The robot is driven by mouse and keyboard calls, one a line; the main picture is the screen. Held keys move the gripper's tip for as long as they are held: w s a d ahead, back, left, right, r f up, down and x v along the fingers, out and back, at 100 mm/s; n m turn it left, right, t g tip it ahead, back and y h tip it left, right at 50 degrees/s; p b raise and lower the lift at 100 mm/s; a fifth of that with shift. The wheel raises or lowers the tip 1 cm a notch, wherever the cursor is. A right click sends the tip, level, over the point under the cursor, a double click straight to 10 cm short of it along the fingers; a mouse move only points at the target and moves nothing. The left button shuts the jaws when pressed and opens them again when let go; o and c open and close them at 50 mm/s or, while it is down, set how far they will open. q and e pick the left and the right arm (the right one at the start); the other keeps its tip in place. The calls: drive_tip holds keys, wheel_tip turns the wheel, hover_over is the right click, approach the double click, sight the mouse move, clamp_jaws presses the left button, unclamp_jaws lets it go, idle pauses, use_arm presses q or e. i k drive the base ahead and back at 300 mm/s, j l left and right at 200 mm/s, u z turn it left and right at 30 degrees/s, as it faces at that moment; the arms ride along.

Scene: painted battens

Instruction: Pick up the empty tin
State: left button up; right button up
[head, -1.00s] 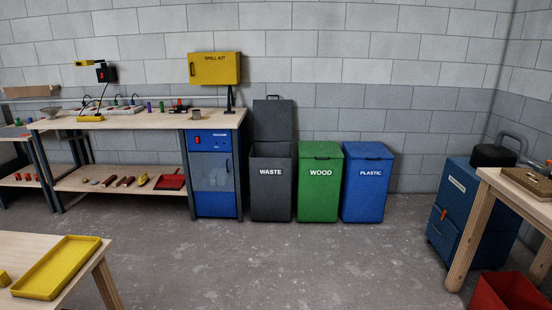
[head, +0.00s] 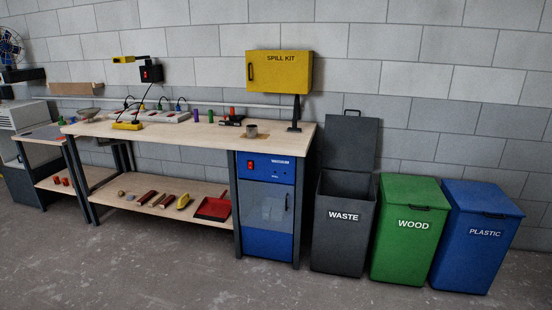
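A small grey tin (head: 252,131) stands on the right part of the wooden workbench (head: 180,138) in the head view, left of a dark post. It looks like a short open cylinder, and a brownish patch lies on the bench beside it. I cannot see into it from here, so whether it is empty is unclear. Neither of my grippers shows in the head view.
A grey waste bin (head: 340,240) with its lid up, a green wood bin (head: 408,235) and a blue plastic bin (head: 475,240) stand right of the bench. A blue cabinet (head: 265,240) sits under it. The floor in front is clear.

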sight(251, 130)
drive_tip(key=i+z, duration=0.15)
drive_tip(key=i, duration=0.5)
drive_tip(key=i+j+z, duration=0.1)
drive_tip(key=i, duration=0.55)
drive_tip(key=i+j+z, duration=0.15)
drive_tip(key=i, duration=0.5)
drive_tip(key=j, duration=0.1)
